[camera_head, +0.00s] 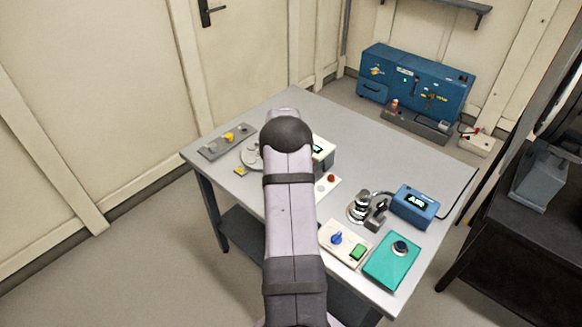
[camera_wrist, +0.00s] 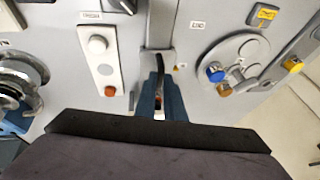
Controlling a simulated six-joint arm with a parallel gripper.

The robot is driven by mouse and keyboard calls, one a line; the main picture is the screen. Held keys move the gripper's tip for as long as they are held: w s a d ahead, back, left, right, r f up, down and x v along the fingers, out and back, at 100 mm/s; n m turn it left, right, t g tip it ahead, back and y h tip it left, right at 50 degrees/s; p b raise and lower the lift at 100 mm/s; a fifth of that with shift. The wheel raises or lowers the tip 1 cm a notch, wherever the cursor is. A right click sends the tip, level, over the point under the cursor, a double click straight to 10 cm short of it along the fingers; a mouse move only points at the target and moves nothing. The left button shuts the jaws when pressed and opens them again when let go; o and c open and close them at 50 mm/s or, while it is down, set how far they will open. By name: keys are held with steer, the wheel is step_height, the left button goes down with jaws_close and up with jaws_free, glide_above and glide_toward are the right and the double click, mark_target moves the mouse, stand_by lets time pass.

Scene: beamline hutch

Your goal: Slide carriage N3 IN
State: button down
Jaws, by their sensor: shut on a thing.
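My gripper (camera_wrist: 160,92) shows in the wrist view as two narrow blue fingers. They are shut on a small part, apparently the carriage's grip, at the near end of a grey straight slide (camera_wrist: 160,22). A dark piece and a little orange show at the fingers; the carriage itself is mostly hidden, and I cannot read an N3 label. In the head view my arm covers my gripper and the slide.
On the table (camera_head: 300,105) beside the slide are a white panel with a red button (camera_wrist: 109,90) and a round plate with a blue knob (camera_wrist: 215,72). A teal box (camera_head: 391,262), a blue display unit (camera_head: 413,207) and a grey strip with yellow knob (camera_head: 222,142) also stand there.

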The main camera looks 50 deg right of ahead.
steer(key=c, duration=1.8)
jaws_free()
steer(key=shift+d, duration=0.3)
steer(key=shift+c, duration=0.2)
steer(key=shift+a+r, duration=0.1)
steer(key=shift+a, duration=0.05)
steer(key=shift+r, duration=0.15)
steer(key=b+v, duration=0.3)
steer(key=v, duration=0.4)
